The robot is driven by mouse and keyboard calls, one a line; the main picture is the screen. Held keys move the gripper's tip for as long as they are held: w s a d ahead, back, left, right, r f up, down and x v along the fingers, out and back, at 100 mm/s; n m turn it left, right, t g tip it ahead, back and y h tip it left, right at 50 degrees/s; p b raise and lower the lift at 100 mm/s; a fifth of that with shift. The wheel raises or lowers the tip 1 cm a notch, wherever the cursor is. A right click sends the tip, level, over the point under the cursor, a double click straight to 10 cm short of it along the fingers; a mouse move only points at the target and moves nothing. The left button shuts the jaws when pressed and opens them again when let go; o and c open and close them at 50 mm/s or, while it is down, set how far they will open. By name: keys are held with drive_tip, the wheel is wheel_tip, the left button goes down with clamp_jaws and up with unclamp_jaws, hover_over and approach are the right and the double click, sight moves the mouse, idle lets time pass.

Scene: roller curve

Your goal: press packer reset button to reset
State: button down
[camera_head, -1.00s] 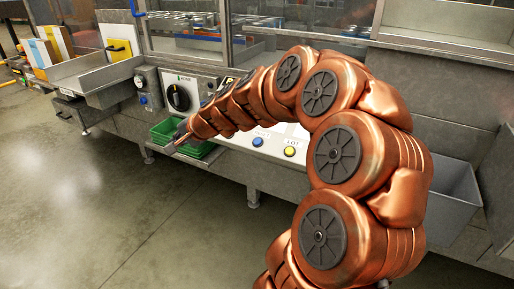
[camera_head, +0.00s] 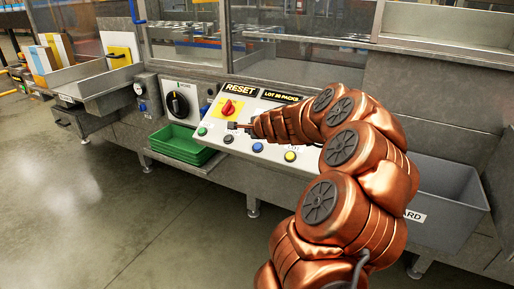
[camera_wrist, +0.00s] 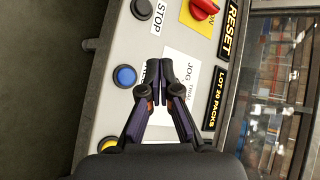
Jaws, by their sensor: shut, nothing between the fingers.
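The sloped control panel carries a row of buttons: green (camera_head: 202,131), black (camera_head: 228,139), blue (camera_head: 258,147) and yellow (camera_head: 290,156). A black RESET plate (camera_head: 240,90) sits at its upper edge, above a red knob (camera_head: 228,107) on a yellow plate. My gripper (camera_head: 233,126) is shut and empty over the panel, below the red knob in the picture. In the wrist view my gripper (camera_wrist: 160,68) lies to the right of the blue button (camera_wrist: 125,76) and hides most of that button's label. The black button (camera_wrist: 142,8) has a STOP label (camera_wrist: 158,17).
A LOT 20 PACKS plate (camera_head: 282,96) is beside the RESET plate. A black rotary switch (camera_head: 179,104) is left of the panel. Green trays (camera_head: 183,146) sit below left; a grey bin (camera_head: 445,205) stands at the right. Open floor lies at the front left.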

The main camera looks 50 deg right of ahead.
sight(257, 147)
drive_tip(key=shift+f, duration=0.1)
drive_tip(key=d+f+b, duration=0.1)
drive_tip(key=f+b, duration=0.1)
drive_tip(key=w+d+f+b, duration=0.1)
drive_tip(key=f, duration=0.2)
drive_tip(key=d+f+b, duration=0.2)
drive_tip(key=shift+w+d+f+b, duration=0.1)
drive_tip(key=shift+w+f+b, duration=0.1)
drive_tip(key=shift+b, duration=0.15)
drive_tip(key=shift+f, duration=0.15)
idle(1.4)
drive_tip(key=shift+d+f, duration=0.2)
drive_tip(key=shift+w+d+f, duration=0.1)
drive_tip(key=shift+d+f, duration=0.1)
drive_tip(key=shift+f, duration=0.2)
idle(0.9)
drive_tip(key=shift+r, duration=0.1)
drive_tip(key=shift+a+r+p, duration=0.4)
drive_tip(key=shift+r, duration=0.25)
